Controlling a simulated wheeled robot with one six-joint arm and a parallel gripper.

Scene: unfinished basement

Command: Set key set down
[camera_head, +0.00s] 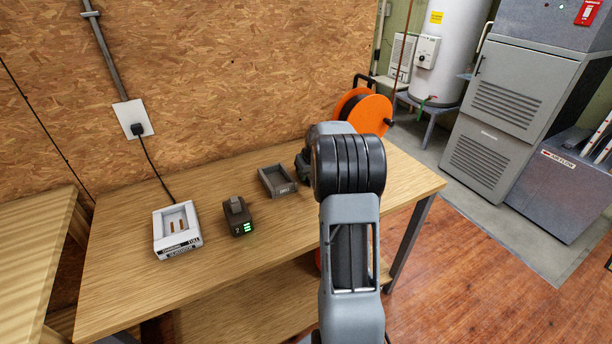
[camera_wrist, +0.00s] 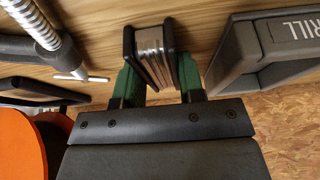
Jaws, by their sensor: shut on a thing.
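In the wrist view my gripper (camera_wrist: 156,74) has green fingers and is shut on the key set (camera_wrist: 151,52), a stack of silvery flat pieces between dark side plates. Wood-grained tabletop shows behind it; I cannot tell whether the key set touches it. In the head view my arm hides the key set and the gripper's fingertips. The workbench (camera_head: 130,268) has a light wooden top, and my arm reaches over its right part.
A grey tray marked DRILL (camera_wrist: 236,65) lies right of my gripper in the wrist view. A metal threaded rod with a crossbar (camera_wrist: 66,50) is at left. An orange reel (camera_head: 372,114) stands behind. A white charger (camera_head: 163,243) and dark battery (camera_head: 234,212) are on the bench's left.

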